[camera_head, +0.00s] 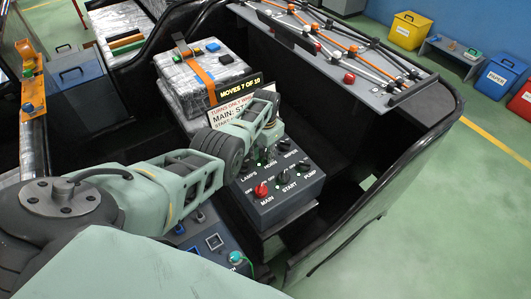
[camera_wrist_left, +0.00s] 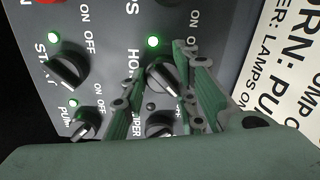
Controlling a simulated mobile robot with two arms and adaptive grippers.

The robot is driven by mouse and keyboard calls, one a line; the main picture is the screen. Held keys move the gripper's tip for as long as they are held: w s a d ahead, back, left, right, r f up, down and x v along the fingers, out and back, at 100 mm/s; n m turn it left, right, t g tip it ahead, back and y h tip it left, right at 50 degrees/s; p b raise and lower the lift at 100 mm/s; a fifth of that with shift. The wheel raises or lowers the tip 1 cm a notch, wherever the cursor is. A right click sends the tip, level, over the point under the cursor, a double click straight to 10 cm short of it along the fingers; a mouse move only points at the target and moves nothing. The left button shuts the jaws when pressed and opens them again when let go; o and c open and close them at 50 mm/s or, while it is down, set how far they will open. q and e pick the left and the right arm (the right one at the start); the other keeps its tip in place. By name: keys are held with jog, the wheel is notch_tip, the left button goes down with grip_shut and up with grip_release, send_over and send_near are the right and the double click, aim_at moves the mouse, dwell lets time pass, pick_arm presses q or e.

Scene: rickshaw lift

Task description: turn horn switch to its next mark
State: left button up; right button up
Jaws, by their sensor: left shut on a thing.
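The switch box (camera_head: 290,207) is a dark panel with labelled knobs, including LAMPS, HORN, WIPER, MAIN, START and PUMP. My left gripper (camera_head: 266,146) reaches down over its back row in the head view and hides part of it. In the left wrist view, the horn switch (camera_wrist_left: 163,79) is a dark round knob with a pale pointer edge, beside a lit green lamp (camera_wrist_left: 152,41). My left gripper (camera_wrist_left: 164,84) has its green fingers on either side of this knob and is shut on it. My right gripper is not in view.
The red MAIN knob (camera_head: 261,189), START knob (camera_head: 282,176) and PUMP knob (camera_head: 304,166) stand along the front row. A sign (camera_head: 226,112) stands behind the box, partly hidden by my arm. A wrapped bundle (camera_head: 196,78) lies behind it. The wiper knob (camera_wrist_left: 160,122) sits close to my fingers.

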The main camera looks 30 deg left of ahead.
pick_arm(q)
jog(key=shift+w+d+r, duration=0.1)
jog(key=shift+w+d, duration=0.05)
jog(key=shift+d, duration=0.2)
jog(key=o, duration=1)
jog(key=shift+d, duration=0.1)
jog(key=shift+a+r, duration=0.1)
jog(key=shift+a, duration=0.1)
notch_tip(320, 180, up, 12)
